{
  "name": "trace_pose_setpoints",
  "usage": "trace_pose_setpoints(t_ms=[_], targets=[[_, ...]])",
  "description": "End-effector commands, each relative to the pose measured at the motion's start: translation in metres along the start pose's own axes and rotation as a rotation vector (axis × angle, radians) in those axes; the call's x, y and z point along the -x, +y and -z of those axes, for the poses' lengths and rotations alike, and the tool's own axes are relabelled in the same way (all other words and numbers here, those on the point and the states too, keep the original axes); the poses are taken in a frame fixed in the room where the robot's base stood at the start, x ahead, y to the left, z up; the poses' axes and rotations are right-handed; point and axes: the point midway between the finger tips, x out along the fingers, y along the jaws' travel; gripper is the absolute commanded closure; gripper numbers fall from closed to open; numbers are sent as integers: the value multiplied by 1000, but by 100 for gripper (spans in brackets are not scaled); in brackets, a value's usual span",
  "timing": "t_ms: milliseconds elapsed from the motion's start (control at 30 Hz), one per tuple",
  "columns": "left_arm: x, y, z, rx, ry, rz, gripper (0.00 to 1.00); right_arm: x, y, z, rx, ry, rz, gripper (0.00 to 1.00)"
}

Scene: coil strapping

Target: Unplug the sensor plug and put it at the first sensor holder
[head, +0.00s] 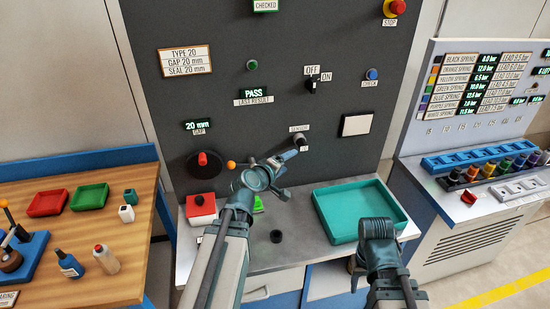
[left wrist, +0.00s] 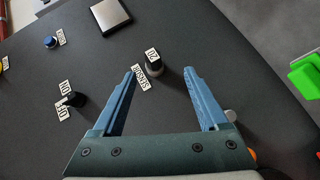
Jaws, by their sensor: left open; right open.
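The sensor plug (head: 300,140) is a dark knob with a grey end, in the dark upright panel under the SENSOR label (head: 298,128). In the left wrist view the plug (left wrist: 154,62) shows beside a "20" label, between and just beyond my left fingertips. My left gripper (head: 286,174) is open and empty, close in front of the panel; I see no contact with the plug. My right gripper (head: 377,228) is open, low in front of the teal tray; its fingertips are hard to make out. I cannot tell which part is the first sensor holder.
The teal tray (head: 324,222) stands on the grey bench, with a small black ring (head: 276,236) left of it. An ON/OFF switch (head: 312,83) and a blue CHECK button (head: 372,74) are on the panel. At right is a station with a blue slotted rack (head: 440,164).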

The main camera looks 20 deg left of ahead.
Motion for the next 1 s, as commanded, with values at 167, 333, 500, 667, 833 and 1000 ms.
trace_pose_setpoints(t_ms=[167,333,500,667,833,1000], targets=[[7,11,11,39,26,-50,24,4,0,0,0,0,0,50],[5,12,12,44,27,-55,24,3,0,0,0,0,0,50],[-13,12,12,43,24,-54,24,-3,0,0,0,0,0,50],[-44,12,13,42,24,-54,24,-12,-1,1,0,0,0,50],[-76,14,14,42,25,-54,24,-20,-2,1,0,0,0,50],[-104,16,14,43,24,-54,24,-27,-3,2,0,0,0,50]])
